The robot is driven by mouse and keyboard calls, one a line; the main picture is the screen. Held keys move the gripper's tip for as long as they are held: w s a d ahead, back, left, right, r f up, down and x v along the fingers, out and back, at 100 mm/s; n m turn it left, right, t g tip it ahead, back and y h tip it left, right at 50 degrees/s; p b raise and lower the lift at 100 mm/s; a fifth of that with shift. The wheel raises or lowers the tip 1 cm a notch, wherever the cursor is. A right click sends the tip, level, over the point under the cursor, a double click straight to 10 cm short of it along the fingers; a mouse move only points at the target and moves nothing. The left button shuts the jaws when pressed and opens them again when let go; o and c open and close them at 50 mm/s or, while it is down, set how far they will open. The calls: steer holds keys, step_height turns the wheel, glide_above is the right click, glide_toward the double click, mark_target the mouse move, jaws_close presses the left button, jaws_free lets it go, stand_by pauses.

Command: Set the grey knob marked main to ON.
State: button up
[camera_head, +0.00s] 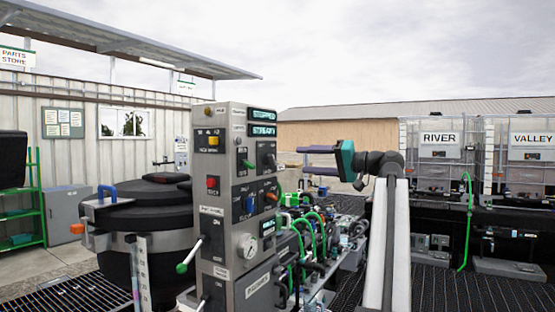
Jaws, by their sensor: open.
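A grey control cabinet (222,256) stands left of centre, with knobs, buttons and displays on two faces. A grey knob (270,161) sits on a dark plate high on its right-hand face. Its label is too small to read, so I cannot tell whether it is the one marked main, nor its setting. My gripper (346,160) is at the end of my arm, right of the cabinet and apart from it.
Green (247,163), blue (250,205) and orange (271,197) controls are close around the knob. Hoses and valves (318,228) crowd the right side. Open air lies between gripper and cabinet.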

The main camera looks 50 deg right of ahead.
mark_target(275, 161)
steer(key=p+x, duration=0.2)
steer(key=x, duration=0.9)
steer(key=shift+p, duration=0.4)
steer(key=c, duration=1.1)
steer(key=shift+o, duration=0.3)
steer(key=shift+m, duration=0.4)
steer(key=m+p, duration=0.6)
steer(key=m, duration=0.4)
steer(key=shift+f+m, duration=0.1)
steer(key=shift+m, duration=0.2)
steer(key=shift+f+m+p, duration=0.15)
steer(key=shift+m+p, duration=0.85)
steer(key=shift+m, duration=0.3)
